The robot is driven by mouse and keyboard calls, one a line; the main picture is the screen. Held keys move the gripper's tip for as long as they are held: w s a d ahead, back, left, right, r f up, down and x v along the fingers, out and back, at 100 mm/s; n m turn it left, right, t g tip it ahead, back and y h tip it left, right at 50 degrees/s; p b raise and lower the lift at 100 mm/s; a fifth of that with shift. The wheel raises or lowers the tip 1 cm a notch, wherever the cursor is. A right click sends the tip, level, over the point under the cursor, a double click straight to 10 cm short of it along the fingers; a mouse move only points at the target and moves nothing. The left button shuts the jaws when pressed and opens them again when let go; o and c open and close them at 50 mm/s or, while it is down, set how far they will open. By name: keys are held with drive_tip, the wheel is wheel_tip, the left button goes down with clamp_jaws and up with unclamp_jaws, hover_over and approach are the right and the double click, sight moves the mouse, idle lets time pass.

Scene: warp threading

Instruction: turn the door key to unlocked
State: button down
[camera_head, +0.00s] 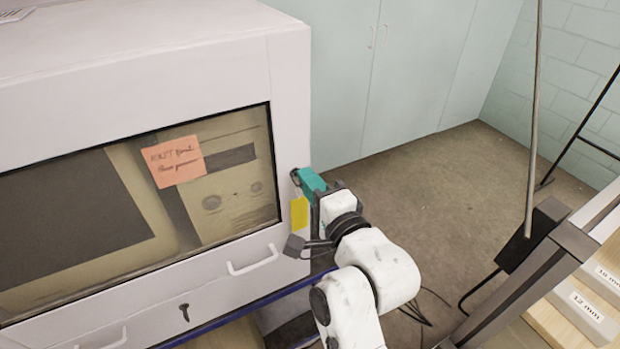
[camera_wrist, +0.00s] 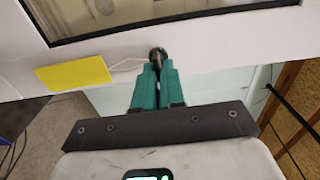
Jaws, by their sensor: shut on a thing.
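My gripper (camera_head: 309,180) is at the right edge of the white cabinet's front. In the wrist view its two teal fingers (camera_wrist: 157,75) are closed together on a small dark key (camera_wrist: 157,54) at the white door frame. Most of the key is hidden between the fingers, and I cannot tell which way it is turned. A yellow tag (camera_wrist: 73,74) hangs by a pale string beside the fingers; it also shows below the gripper in the head view (camera_head: 299,212).
The white cabinet (camera_head: 290,110) has a window with an orange note (camera_head: 175,161) behind or on it. A white handle (camera_head: 252,260) and a dark keyhole-shaped mark (camera_head: 184,312) are lower on its front. A rack (camera_head: 560,265) stands at right.

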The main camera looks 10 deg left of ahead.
drive_tip(key=shift+d, duration=0.1)
idle(0.3)
drive_tip(key=c, duration=1.3)
unclamp_jaws()
drive_tip(key=b+v, duration=0.2)
drive_tip(key=v, duration=0.8)
drive_tip(key=shift+s+d, duration=0.25)
drive_tip(key=shift+s, duration=0.05)
